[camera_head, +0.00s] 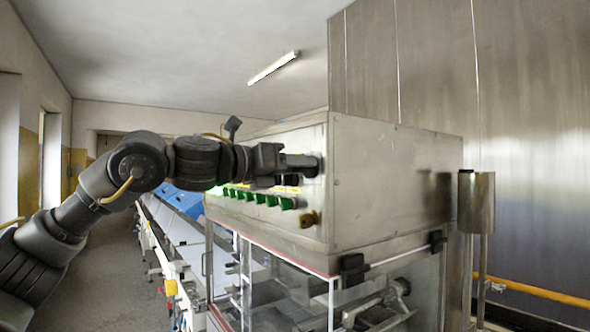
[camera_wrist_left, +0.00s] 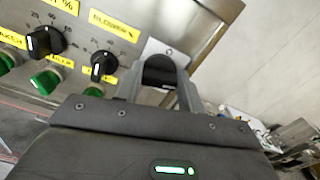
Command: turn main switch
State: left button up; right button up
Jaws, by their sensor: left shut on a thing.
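The main switch, a black rotary knob (camera_wrist_left: 158,71) on a pale plate, sits near the edge of the steel control panel in the left wrist view. My left gripper (camera_wrist_left: 159,88) has one finger on each side of this knob and is shut on it. In the head view the left gripper (camera_head: 303,165) reaches the panel's near end from the left, and its fingers hide most of the switch. The knob's exact turn angle is hard to tell. My right gripper is in neither view.
Smaller black knobs (camera_wrist_left: 104,66) with yellow labels sit beside the switch. The steel cabinet (camera_head: 390,180) fills the right; a conveyor (camera_head: 185,235) runs behind.

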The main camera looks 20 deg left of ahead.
pick_arm(q)
jog(key=n+b, duration=0.1)
jog(key=n, duration=0.2)
jog(key=shift+f+n, duration=0.1)
jog(key=shift+n, duration=0.3)
jog(key=shift+c, duration=0.2)
jog(key=shift+w+a+f+n+b, duration=0.1)
jog(key=shift+n+b, duration=0.35)
jog(key=shift+n, duration=2.35)
jog(key=shift+a+f+n+b, duration=0.1)
jog(key=shift+n+b, duration=0.35)
jog(key=shift+n, duration=2.35)
jog(key=o, duration=1)
